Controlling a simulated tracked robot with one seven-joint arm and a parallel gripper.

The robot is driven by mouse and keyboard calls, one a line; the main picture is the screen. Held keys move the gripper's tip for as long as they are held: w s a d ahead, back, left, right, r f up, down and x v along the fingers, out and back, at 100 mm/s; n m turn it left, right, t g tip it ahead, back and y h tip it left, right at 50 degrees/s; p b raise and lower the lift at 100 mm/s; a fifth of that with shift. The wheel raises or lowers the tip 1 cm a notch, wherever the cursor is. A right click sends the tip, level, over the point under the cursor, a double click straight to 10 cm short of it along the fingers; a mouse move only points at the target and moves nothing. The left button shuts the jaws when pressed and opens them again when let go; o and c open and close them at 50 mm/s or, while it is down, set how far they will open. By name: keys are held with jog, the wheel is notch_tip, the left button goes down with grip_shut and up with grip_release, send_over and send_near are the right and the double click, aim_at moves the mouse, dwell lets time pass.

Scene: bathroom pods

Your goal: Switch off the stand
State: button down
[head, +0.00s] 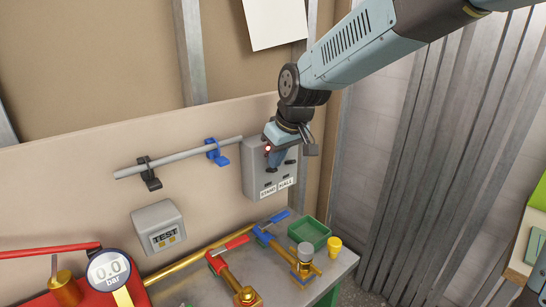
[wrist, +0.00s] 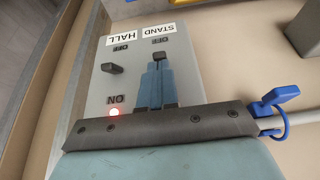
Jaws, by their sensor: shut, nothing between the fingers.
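The grey switch box (head: 255,180) is on the wall panel, with STAND and HALL labels along its bottom edge. It also shows upside down in the wrist view (wrist: 185,60), with the STAND label (wrist: 158,30) on the right and HALL on the left. My gripper (head: 273,166) is shut and empty, in front of the STAND column. Its blue fingers (wrist: 158,75) reach toward the OFF mark on that side and hide most of the STAND switch; I cannot tell its position or whether they touch it. A red light (head: 267,148) glows beside the fingers.
The dark HALL switch (wrist: 113,69) sits beside my fingers, with a lit red light (wrist: 114,113) by its ON mark. A rail with a blue clamp (head: 217,152) is left of the box. Below, the bench holds a green tray (head: 309,234), yellow cup (head: 334,246) and pipe valves.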

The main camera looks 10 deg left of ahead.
jog(key=shift+s+d+f+t+y, duration=0.35)
jog(key=shift+d+f+t+y, duration=0.05)
jog(key=shift+f, duration=0.15)
jog(key=shift+s+d+f+t+y, duration=0.3)
jog(key=shift+d+f+t+y, duration=0.1)
jog(key=shift+f, duration=0.15)
jog(key=shift+w+a+r, duration=0.35)
jog(key=shift+w+a, duration=0.1)
jog(key=shift+a, duration=0.1)
jog(key=s+d+r, duration=0.3)
jog(key=s+d, duration=0.3)
jog(key=d, duration=0.1)
jog(key=shift+r, duration=0.15)
dwell(0.4)
jog(key=shift+d, duration=0.15)
